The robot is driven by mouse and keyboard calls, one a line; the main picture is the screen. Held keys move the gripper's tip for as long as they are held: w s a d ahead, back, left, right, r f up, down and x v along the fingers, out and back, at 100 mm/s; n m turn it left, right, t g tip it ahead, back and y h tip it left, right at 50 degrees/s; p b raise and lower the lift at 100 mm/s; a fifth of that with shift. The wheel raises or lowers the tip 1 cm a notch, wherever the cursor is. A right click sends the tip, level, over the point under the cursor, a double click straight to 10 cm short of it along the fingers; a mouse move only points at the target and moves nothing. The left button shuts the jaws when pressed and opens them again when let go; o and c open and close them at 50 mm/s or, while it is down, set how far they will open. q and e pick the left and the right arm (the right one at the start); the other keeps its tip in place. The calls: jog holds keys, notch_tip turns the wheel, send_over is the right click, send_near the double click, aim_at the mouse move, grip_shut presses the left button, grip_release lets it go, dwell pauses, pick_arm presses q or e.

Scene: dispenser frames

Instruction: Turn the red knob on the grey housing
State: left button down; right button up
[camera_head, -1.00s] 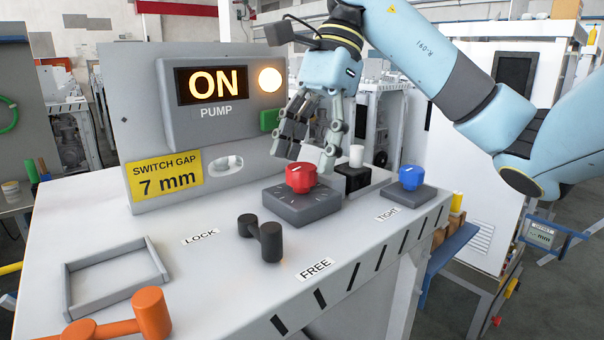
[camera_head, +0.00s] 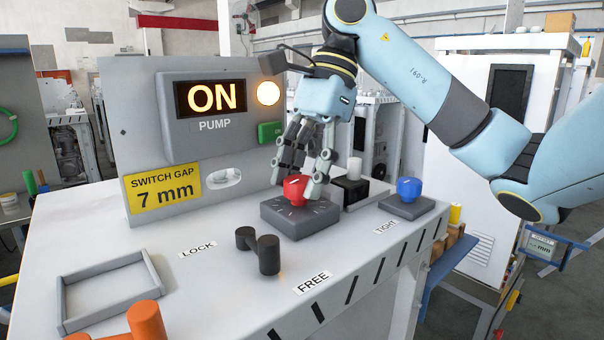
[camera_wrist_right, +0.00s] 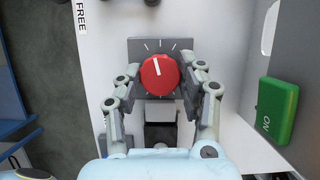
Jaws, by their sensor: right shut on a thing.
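The red knob (camera_head: 296,189) sits on top of the square grey housing (camera_head: 291,224) on the grey bench top. In the right wrist view, the knob (camera_wrist_right: 158,78) carries a white pointer line that points up and slightly left, and tick marks show on the grey plate (camera_wrist_right: 136,50) around it. My right gripper (camera_head: 300,178) comes down from above and is shut on the knob, with one finger on each side. The fingers hide part of the knob's sides in the head view. My left gripper is not in view.
A blue knob (camera_head: 409,187) on its own grey base stands to the right. A black block (camera_head: 350,189) with a white cylinder (camera_head: 354,168) is close behind the gripper.

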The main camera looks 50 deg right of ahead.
jog(key=m+b, duration=0.1)
jog(key=m+t+b, duration=0.1)
jog(key=b, duration=0.1)
jog(key=m+b, duration=0.1)
jog(key=shift+s+f+m+h+b, duration=0.1)
jog(key=shift+f+m+h+b, duration=0.2)
jog(key=shift+b, duration=0.1)
jog(key=shift+r+m+t+b, duration=0.3)
jog(key=shift+m+t, duration=0.1)
jog(key=shift+m, duration=0.3)
jog(key=o, duration=1.2)
jog(key=shift+r, duration=0.2)
jog(key=v, duration=1.1)
jog(key=shift+s+d+r, duration=0.1)
jog(key=shift+d+r, duration=0.05)
jog(key=shift+r, duration=0.15)
